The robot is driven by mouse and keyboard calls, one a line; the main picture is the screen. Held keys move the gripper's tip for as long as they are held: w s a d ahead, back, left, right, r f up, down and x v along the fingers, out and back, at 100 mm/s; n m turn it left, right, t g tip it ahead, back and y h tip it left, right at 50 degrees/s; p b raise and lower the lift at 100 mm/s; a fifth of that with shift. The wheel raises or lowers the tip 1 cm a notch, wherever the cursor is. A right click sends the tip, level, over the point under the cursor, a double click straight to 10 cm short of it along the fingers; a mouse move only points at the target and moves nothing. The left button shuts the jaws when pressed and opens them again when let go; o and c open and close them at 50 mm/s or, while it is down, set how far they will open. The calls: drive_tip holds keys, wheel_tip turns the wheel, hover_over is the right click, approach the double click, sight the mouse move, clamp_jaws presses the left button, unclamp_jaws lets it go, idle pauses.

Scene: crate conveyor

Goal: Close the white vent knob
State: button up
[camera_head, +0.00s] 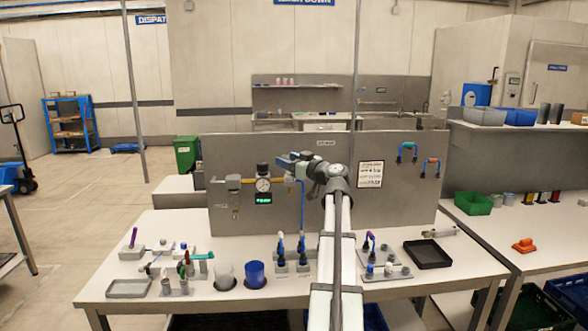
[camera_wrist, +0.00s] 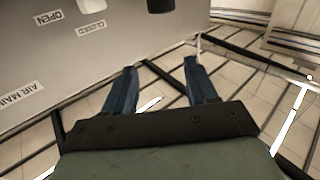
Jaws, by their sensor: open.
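My gripper (camera_head: 284,160) is at the upright grey panel (camera_head: 395,205), beside the round pressure gauge (camera_head: 263,185) and its yellow pipe. In the wrist view my gripper (camera_wrist: 160,67) has its two blue fingers apart, with nothing between them but floor behind. The panel (camera_wrist: 60,65) fills the upper left there, with OPEN (camera_wrist: 48,18) and CLOSED (camera_wrist: 90,27) labels. A dark round part (camera_wrist: 161,5) is cut off at the top edge, ahead of the fingers.
A green digital display (camera_head: 263,198) sits below the gauge.

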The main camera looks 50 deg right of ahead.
drive_tip(key=w+r+n+g, duration=0.4)
drive_tip(key=w+r, duration=0.7)
drive_tip(key=r, duration=0.4)
drive_tip(key=s+d+f+m+g, duration=0.5)
drive_tip(key=s+f+m+g, duration=0.2)
drive_tip(key=s+m+g, duration=0.3)
drive_tip(key=shift+n, duration=0.4)
drive_tip(key=x, duration=1.4)
drive_tip(key=shift+s, duration=0.2)
drive_tip(key=shift+c, duration=0.5)
drive_tip(key=c, duration=1)
drive_tip(key=shift+o, duration=0.2)
